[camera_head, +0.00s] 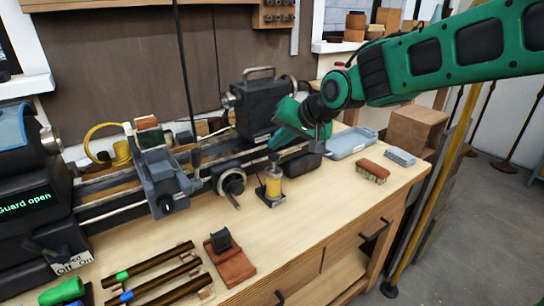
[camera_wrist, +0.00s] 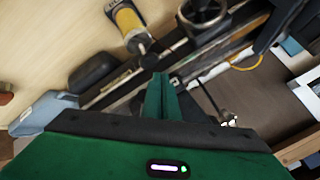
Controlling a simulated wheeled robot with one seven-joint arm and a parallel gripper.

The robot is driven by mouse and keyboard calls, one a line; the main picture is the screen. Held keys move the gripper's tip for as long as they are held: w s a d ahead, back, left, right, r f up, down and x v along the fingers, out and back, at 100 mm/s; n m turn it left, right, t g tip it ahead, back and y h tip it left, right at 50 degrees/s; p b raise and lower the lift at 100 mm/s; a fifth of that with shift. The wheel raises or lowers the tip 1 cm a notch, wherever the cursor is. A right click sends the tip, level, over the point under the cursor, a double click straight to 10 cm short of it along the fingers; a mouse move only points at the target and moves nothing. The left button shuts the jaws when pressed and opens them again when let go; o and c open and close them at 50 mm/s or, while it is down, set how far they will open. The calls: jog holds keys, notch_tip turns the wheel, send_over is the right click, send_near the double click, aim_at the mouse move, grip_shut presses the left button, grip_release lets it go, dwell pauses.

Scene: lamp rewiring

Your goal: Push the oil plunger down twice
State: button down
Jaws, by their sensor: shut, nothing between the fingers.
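The oil plunger is a small yellow cylinder (camera_head: 273,187) on a dark square base, standing upright on the bench in front of the lathe, with a thin dark stem and top above it. It also shows at the top of the wrist view (camera_wrist: 127,20), with its dark round top pointing toward my fingers. My gripper (camera_head: 274,143) is behind and above it in the head view, near the tailstock. In the wrist view my green fingers (camera_wrist: 163,78) are together and empty, their tips just short of the plunger's top in the picture. I cannot tell the depth gap.
The lathe's handwheel (camera_head: 231,182) stands just left of the plunger, the black tailstock (camera_head: 262,108) behind. A blue-grey tray (camera_head: 351,142), a brush (camera_head: 372,171) and a grey block (camera_head: 400,157) lie to the right. The bench front is clear between the plunger and the brown block (camera_head: 231,266).

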aim_at(274, 156)
jog(key=shift+r, duration=2.5)
dwell(0.8)
jog(key=shift+w+a+r+m+h, duration=0.1)
jog(key=shift+w+a+m+h, duration=0.1)
jog(key=shift+m+h, duration=0.2)
jog(key=shift+s+a+r+m+t+h, duration=0.15)
jog(key=shift+r+m+t+h, duration=0.35)
jog(key=shift+r+m+h, duration=0.6)
jog(key=shift+s+d+r+m+t+h, duration=0.15)
jog(key=shift+r+m+t+h, duration=0.45)
jog(key=shift+m, duration=0.9)
jog(key=shift+f, duration=0.1)
jog(key=shift+f, duration=4.25)
